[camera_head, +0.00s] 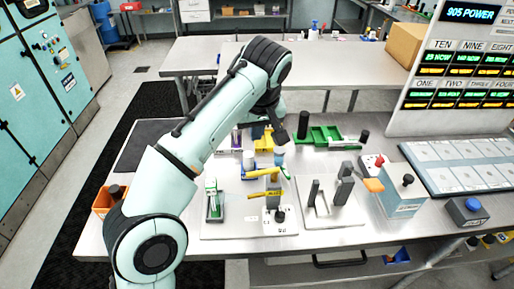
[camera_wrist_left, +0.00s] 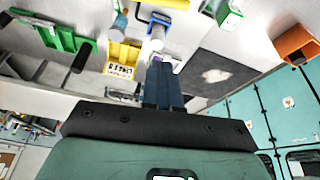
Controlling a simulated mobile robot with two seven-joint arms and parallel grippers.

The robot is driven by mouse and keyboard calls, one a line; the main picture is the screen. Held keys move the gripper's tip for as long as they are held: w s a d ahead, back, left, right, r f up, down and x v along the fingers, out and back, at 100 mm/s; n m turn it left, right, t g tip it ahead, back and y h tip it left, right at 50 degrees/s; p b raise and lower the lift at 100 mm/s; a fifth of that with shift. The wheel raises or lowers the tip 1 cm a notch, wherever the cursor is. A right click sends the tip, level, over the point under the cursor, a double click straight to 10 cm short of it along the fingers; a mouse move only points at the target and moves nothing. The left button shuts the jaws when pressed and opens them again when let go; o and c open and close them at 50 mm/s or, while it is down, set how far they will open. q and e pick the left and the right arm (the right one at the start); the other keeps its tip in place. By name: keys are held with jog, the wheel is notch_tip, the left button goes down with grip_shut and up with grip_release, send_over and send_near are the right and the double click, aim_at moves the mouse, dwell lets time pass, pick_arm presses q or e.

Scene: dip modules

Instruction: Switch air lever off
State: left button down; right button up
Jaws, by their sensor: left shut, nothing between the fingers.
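An orange handle (camera_head: 373,185) shows farther right, near a light-blue box. I cannot tell for sure which of these is the air lever. My left gripper (camera_head: 281,137) hangs above the bench behind the yellow lever, apart from it. In the left wrist view its dark fingers (camera_wrist_left: 163,85) are shut and empty. My right gripper is not in view.
Green trays (camera_head: 322,135) and a yellow holder (camera_head: 264,141) stand behind the fixture; the yellow holder also shows in the left wrist view (camera_wrist_left: 122,58). A light-blue box (camera_head: 402,190) and a blue-button box (camera_head: 466,210) stand right. An orange bin (camera_head: 104,201) is left.

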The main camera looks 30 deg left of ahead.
aim_at(263, 172)
pick_arm(q)
notch_tip(263, 172, down, 10)
jog(key=b, duration=0.4)
jog(key=shift+s+d+r, duration=0.2)
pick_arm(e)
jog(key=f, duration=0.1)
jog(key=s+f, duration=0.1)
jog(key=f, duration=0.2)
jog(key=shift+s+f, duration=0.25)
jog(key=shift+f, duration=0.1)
